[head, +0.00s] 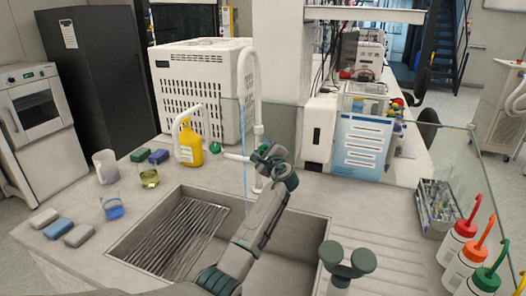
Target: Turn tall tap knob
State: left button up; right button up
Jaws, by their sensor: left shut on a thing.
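The tall white tap (257,90) rises behind the sink (187,188) and arches over at the top. A thin pale-blue line, looking like a water stream (244,175), runs down from its spout toward the sink. My left gripper (262,152) reaches up across the sink to the tap's lower stem and is shut on its knob, which the fingers mostly hide. A green knob (215,148) on a white side arm shows just left of the gripper.
Beakers (112,207) and sponges (58,229) lie at the left. Red-, orange- and green-capped wash bottles (462,240) stand at the right. A white ventilated box (195,85) is behind.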

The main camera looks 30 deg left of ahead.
pick_arm(q)
jog(key=shift+f, duration=0.1)
jog(key=o, duration=1)
jog(key=p+v, duration=0.4)
jog(key=v, duration=0.7)
jog(key=shift+p, duration=0.3)
